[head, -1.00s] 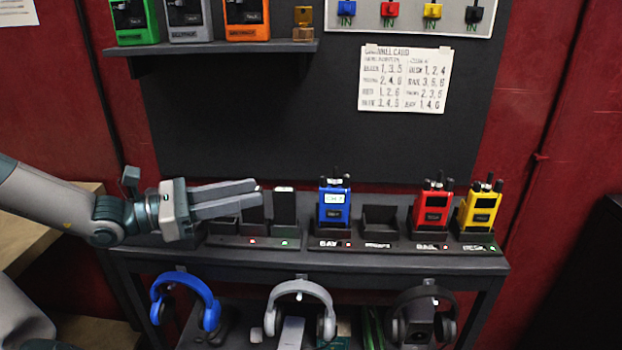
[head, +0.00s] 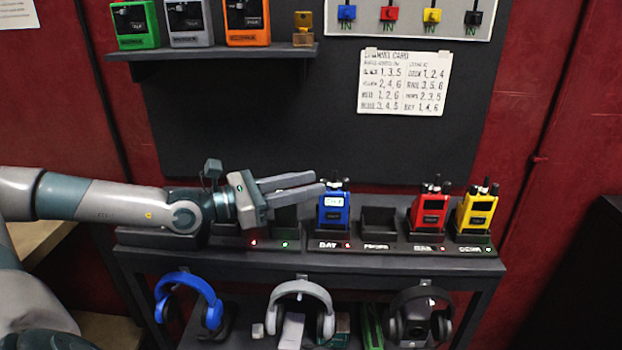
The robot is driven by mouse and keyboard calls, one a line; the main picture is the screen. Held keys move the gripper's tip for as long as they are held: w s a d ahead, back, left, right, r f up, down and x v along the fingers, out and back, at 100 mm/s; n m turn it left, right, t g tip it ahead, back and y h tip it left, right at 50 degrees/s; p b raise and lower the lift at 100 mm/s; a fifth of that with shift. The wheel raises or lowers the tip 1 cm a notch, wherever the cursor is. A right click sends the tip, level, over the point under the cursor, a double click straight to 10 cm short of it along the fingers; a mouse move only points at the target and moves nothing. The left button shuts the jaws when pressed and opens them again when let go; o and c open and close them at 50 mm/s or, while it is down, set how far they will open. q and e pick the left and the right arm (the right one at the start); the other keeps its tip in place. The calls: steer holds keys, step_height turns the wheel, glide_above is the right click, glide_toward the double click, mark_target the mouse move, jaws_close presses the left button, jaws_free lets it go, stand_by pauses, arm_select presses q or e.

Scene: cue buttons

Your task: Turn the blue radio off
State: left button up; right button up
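The blue radio (head: 332,212) stands upright in a charging dock slot at the middle of the shelf. Its small screen is lit pale, and dark knobs and an antenna stick up from its top. My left gripper (head: 319,183) reaches in from the left, with its fingertips at the radio's upper left edge, close to the knobs. I cannot tell whether they touch. The two fingers show a narrow gap between them, and nothing is seen held. My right gripper does not show.
A red radio (head: 430,211) and a yellow radio (head: 477,212) stand in docks to the right, with an empty dock slot (head: 380,222) between blue and red. Headphones hang below, including a blue pair (head: 188,300). A written card (head: 402,82) is on the back panel.

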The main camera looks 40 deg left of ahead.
arm_select(q)
steer(key=shift+w+d, duration=0.4)
steer(key=shift+w, duration=0.15)
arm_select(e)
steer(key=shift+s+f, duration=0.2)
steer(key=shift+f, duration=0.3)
